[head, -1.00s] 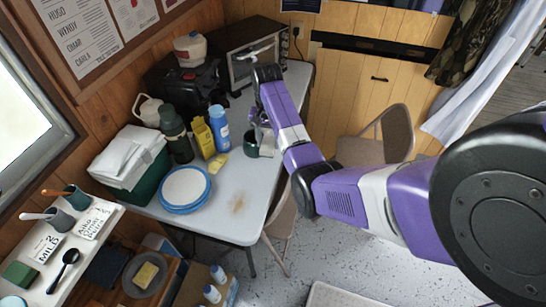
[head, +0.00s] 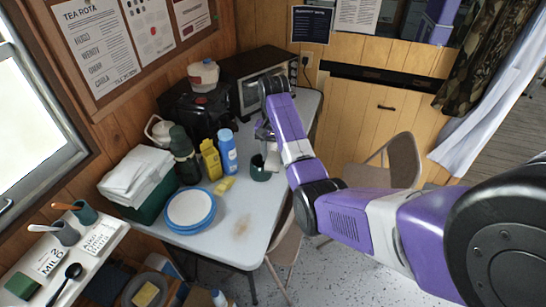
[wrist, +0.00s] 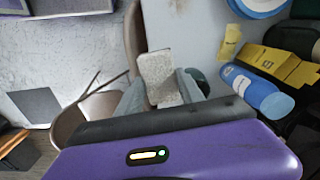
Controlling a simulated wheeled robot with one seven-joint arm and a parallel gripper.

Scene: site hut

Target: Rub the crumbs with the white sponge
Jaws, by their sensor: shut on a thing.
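The white sponge (wrist: 158,76) is a pale, speckled block held upright between the two fingers of my gripper (wrist: 160,90) in the wrist view. In the head view, my gripper (head: 266,134) is above the right part of the table, by the dark green mug (head: 259,172), and the sponge (head: 272,158) shows partly behind my arm. The crumbs (head: 241,226) are a brownish patch on the front part of the grey table, nearer than the gripper and apart from the sponge.
A yellow sponge or cloth (head: 225,185) lies beside the blue plates (head: 190,209). A folding chair (head: 385,165) is right of the table (head: 215,247). The tabletop around the crumbs is clear.

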